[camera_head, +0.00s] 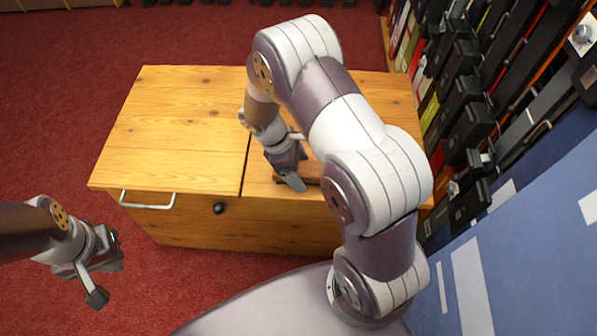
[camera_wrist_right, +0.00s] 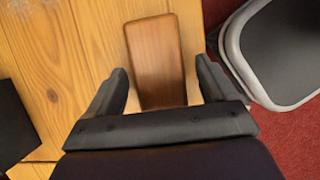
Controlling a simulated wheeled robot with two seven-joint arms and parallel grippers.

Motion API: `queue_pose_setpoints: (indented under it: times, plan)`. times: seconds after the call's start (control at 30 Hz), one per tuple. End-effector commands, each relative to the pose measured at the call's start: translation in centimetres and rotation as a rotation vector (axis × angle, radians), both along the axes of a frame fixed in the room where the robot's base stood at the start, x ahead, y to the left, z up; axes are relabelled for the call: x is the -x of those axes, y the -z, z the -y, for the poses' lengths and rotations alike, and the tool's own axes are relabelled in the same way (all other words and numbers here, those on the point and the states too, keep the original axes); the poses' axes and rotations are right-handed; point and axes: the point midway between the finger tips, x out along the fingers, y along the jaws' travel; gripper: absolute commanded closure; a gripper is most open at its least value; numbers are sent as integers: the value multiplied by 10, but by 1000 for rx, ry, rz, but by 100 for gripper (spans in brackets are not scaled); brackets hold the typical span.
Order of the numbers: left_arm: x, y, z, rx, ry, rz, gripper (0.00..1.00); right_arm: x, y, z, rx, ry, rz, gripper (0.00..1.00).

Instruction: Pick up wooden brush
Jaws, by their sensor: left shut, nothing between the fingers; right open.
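The wooden brush (camera_wrist_right: 156,62) shows in the right wrist view as a reddish-brown block with rounded corners, lying on the light wooden bench top. My right gripper (camera_wrist_right: 163,88) is open, with one finger on each side of the brush's near part; whether the fingers touch it I cannot tell. In the head view a brown bit of the brush (camera_head: 311,171) shows beside my right gripper (camera_head: 294,180), and my right arm hides most of it. My left gripper (camera_head: 107,268) is shut and empty, off the bench's front left corner above the red floor.
The wooden bench (camera_head: 180,115) has a clear left half, a metal handle (camera_head: 147,205) and a dark knob (camera_head: 219,208) on its front. A shelf of dark and coloured items (camera_head: 470,95) stands close on the right. Red carpet surrounds the bench.

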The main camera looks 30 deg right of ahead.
Motion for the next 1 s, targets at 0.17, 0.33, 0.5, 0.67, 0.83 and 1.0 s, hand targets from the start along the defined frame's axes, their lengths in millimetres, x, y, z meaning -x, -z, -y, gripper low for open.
queue_pose_setpoints:
  times: [0.17,0.33,0.5,0.67,0.83,1.0]
  plan:
    - [0,-2,0,0,0,0,100,0,1,0,0,0,-1,15]
    - [0,-3,0,0,0,0,100,0,4,0,0,-1,0,15]
    - [0,-3,0,0,0,0,100,0,5,0,0,-1,0,15]
    - [0,-3,0,0,0,0,100,0,5,0,0,0,0,31]
    - [0,-3,0,0,0,0,100,0,5,0,0,0,0,74]
    - [0,-3,0,0,0,0,100,0,5,0,0,0,0,74]
